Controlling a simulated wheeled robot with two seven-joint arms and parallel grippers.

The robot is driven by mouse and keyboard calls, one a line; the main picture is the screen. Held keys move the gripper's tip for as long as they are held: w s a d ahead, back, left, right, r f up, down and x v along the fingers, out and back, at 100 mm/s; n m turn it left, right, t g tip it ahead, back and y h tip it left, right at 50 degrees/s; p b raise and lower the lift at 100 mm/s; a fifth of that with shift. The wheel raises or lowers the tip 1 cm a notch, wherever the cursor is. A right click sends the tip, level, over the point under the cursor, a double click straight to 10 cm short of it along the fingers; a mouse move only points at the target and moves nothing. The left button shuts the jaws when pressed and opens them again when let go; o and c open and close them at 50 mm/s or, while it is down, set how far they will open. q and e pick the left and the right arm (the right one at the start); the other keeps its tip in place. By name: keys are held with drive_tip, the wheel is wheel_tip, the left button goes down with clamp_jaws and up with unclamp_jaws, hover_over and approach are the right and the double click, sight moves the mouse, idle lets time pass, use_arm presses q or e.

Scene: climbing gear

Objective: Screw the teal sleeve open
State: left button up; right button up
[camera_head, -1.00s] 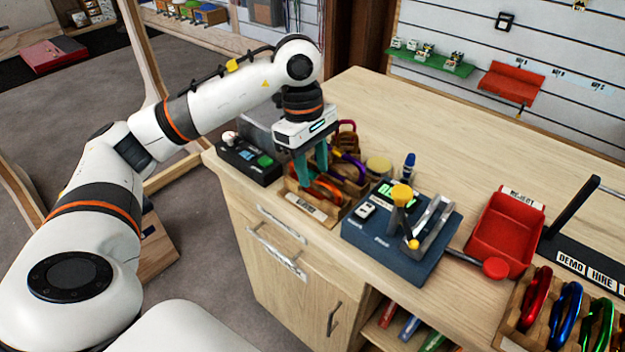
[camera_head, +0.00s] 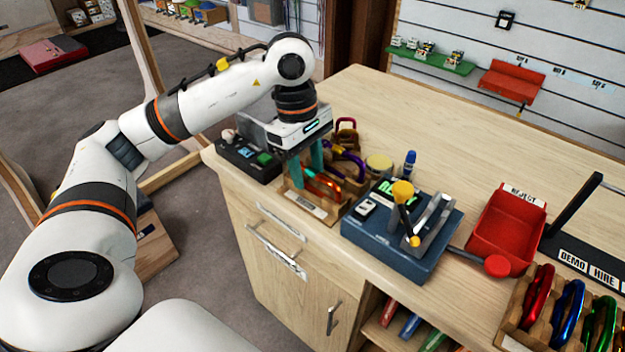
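My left gripper (camera_head: 307,172) points down over the left part of a wooden rack (camera_head: 322,209) near the table's front edge. Its two teal fingers stand apart with a gap between them, and I see nothing held. A red carabiner (camera_head: 323,188) lies in the rack just below and right of the fingertips. A purple carabiner (camera_head: 349,160) and a dark red one (camera_head: 346,127) stand behind it. I cannot pick out a teal sleeve apart from the teal fingers; the fingers hide part of the rack. My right gripper is not in view.
A black box with buttons (camera_head: 245,158) sits left of the rack. Right of it are a blue fixture (camera_head: 390,245) with a yellow knob, a blue-capped bottle (camera_head: 409,163), a red tray (camera_head: 506,232) and a rack of coloured carabiners (camera_head: 520,305). The table's back is clear.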

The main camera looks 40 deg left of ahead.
sight(312, 169)
use_arm(q)
drive_tip(key=shift+f, duration=0.15)
drive_tip(key=shift+f+b, duration=1.25)
drive_tip(key=shift+f, duration=0.05)
drive_tip(key=shift+w+d, duration=0.1)
drive_tip(key=shift+w, duration=0.65)
drive_tip(key=shift+r, duration=0.15)
drive_tip(key=shift+r+p, duration=1.05)
drive_tip(key=shift+r, duration=0.3)
drive_tip(key=shift+s+f, duration=0.1)
